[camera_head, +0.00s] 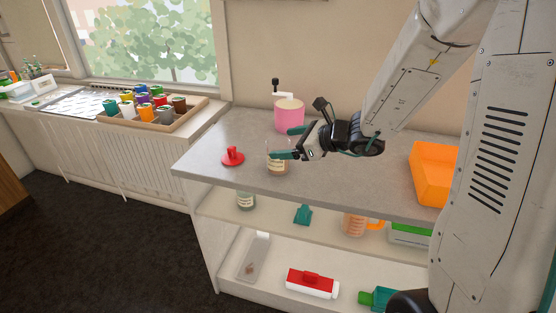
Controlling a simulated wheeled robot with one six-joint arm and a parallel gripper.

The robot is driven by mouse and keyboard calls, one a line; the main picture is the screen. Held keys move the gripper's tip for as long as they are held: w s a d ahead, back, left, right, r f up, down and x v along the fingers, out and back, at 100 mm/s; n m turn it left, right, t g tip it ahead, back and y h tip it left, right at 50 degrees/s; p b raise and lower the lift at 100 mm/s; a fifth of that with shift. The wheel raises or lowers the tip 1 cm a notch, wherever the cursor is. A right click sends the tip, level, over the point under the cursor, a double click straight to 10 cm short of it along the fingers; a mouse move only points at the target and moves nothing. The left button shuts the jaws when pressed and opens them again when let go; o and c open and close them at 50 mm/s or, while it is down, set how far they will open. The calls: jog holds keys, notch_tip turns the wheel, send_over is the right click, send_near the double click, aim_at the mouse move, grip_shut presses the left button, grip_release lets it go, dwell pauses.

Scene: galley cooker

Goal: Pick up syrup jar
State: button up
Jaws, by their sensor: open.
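A small clear jar (278,166) with a pale label stands upright near the front edge of the grey counter. A similar glass jar (246,199) stands on the shelf below. I cannot tell from the labels which one holds syrup. My gripper (285,143) points left above the counter, its two green-tipped fingers spread open with nothing seen between them. The nearer fingertip overlaps the top of the counter jar and hides part of its rim. Whether it touches the jar cannot be told.
A red knobbed lid (232,158) lies left of the counter jar. A pink canister (289,117) stands behind my gripper. An orange bin (434,174) sits to the right. The shelves below hold an orange-handled measuring cup (355,224) and a red-and-white container (311,283).

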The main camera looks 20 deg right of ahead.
aim_at(274, 145)
jog(key=w+f+m, duration=0.1)
jog(key=w, duration=0.1)
jog(key=w+a+f+m+h, duration=0.1)
jog(key=w+f, duration=0.1)
jog(key=w, duration=0.1)
jog(key=w+f+m+t, duration=0.1)
jog(key=w+f, duration=0.1)
jog(key=shift+w+a+f, duration=0.25)
jog(key=shift+w, duration=0.1)
jog(key=shift+c, duration=0.4)
jog(key=c, duration=1)
jog(key=shift+c, duration=1.1)
jog(key=shift+r, duration=0.15)
